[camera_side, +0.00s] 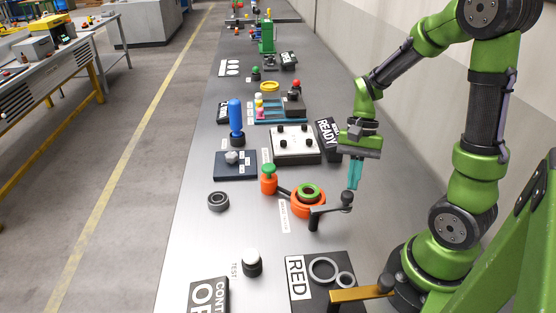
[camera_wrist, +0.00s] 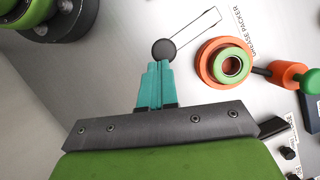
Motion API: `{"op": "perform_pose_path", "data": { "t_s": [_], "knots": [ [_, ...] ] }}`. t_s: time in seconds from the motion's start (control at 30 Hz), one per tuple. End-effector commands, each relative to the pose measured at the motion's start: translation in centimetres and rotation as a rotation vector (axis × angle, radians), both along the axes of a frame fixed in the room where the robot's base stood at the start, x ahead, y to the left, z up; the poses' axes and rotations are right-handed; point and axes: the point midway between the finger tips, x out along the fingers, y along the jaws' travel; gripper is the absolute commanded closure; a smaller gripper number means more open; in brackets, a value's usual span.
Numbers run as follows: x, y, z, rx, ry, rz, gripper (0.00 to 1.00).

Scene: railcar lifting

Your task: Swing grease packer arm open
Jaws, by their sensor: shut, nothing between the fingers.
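The grease packer has an orange round base (camera_side: 306,208) with a green ring (camera_side: 309,191) on it; both also show in the wrist view, the base (camera_wrist: 206,62) and the ring (camera_wrist: 232,66). Its grey swing arm (camera_side: 330,209) carries a black ball knob (camera_side: 347,198) at one end. In the wrist view the arm (camera_wrist: 195,30) lies beside the base, not over the ring, with the knob (camera_wrist: 164,49) nearest me. My gripper (camera_side: 353,187) has its teal fingers together and empty, pointing down beside the knob. The fingertips (camera_wrist: 158,64) appear at the knob's edge; I cannot tell whether they touch.
An orange canister with a green knob (camera_side: 269,182) joins the base's far side. A white switch panel (camera_side: 296,145) and a READY sign (camera_side: 328,135) stand behind. A RED board with rings (camera_side: 300,278) is in front. A dark ring (camera_side: 218,201) lies left, with bare bench around it.

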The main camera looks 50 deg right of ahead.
Motion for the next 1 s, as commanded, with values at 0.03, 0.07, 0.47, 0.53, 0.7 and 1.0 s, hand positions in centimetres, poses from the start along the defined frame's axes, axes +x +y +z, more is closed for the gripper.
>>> {"op": "perform_pose_path", "data": {
  "t_s": [0.03, 0.07, 0.47, 0.53, 0.7, 1.0],
  "knots": [
    [0.0, 0.0, 0.0, 0.0, 0.0, -0.001, 1.0],
    [0.0, 0.0, 0.0, 0.0, 0.0, -0.002, 1.0],
    [0.2, -0.3, 0.0, 0.0, 0.0, -0.001, 1.0],
    [0.5, -0.8, 0.0, 0.0, 0.001, -0.003, 1.0],
    [2.2, -3.6, -0.1, -0.001, 0.002, -0.006, 1.0],
    [3.5, -5.6, 6.4, -0.002, -0.005, -0.002, 1.0]
  ]
}}
